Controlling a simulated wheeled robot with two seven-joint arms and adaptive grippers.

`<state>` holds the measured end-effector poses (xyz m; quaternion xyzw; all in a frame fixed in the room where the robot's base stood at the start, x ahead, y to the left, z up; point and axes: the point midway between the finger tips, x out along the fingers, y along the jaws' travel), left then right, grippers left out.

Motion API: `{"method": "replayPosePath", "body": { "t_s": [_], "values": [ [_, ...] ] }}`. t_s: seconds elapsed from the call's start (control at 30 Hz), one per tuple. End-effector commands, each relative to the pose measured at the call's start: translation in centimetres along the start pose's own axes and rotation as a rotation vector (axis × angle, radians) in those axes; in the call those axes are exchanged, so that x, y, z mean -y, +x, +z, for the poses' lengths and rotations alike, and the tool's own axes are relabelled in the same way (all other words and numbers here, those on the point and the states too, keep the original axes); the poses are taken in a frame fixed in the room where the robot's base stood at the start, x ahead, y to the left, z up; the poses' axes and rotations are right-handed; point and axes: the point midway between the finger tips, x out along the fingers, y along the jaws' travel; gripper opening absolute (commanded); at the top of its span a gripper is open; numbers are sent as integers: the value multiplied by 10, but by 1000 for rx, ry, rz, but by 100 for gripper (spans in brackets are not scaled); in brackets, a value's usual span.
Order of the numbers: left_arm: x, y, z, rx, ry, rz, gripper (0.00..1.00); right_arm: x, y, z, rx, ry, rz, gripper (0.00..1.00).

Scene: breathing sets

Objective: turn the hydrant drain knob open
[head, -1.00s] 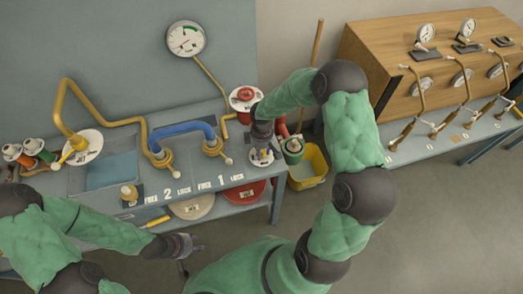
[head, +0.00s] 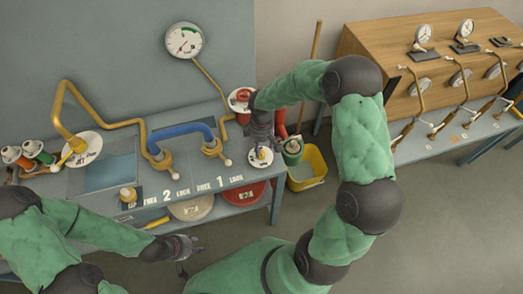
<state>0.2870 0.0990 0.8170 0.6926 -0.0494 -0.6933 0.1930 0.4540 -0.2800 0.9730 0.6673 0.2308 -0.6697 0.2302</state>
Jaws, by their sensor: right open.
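A small yellow-and-white knob on a round white plate (head: 261,158) sits at the right end of the grey bench top. I take it for the drain knob, though its label is too small to read. My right gripper (head: 263,140) points down just above and behind this knob, open, with nothing visibly held. Its fingertips are small and partly dark against the bench, and I cannot tell whether they touch the knob. My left gripper (head: 190,252) hangs in front of the bench, empty, its fingers apart.
A red valve (head: 243,94) on a white plate stands behind my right gripper. A blue hose (head: 183,129) and yellow pipes lie left. A gauge (head: 184,41) is on the wall.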

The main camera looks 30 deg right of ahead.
Motion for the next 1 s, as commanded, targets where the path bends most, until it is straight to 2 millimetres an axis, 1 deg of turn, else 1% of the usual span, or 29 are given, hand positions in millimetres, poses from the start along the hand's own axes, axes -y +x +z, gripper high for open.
{"method": "replayPosePath", "body": {
  "t_s": [0.03,0.2,0.3,0.4,0.53,1.0],
  "values": [
    [0,0,0,0,0,0,40,0,-12,-1,-4,0,3,58],
    [0,0,0,0,0,0,40,0,-41,0,-1,1,0,58],
    [0,0,0,0,0,0,40,0,-52,0,0,0,0,58],
    [0,0,0,0,0,0,40,1,-60,1,2,0,-2,58],
    [0,0,0,0,0,0,40,1,-63,1,2,0,-3,58],
    [0,0,0,0,0,0,40,1,-63,1,2,0,-2,58]
  ]
}}
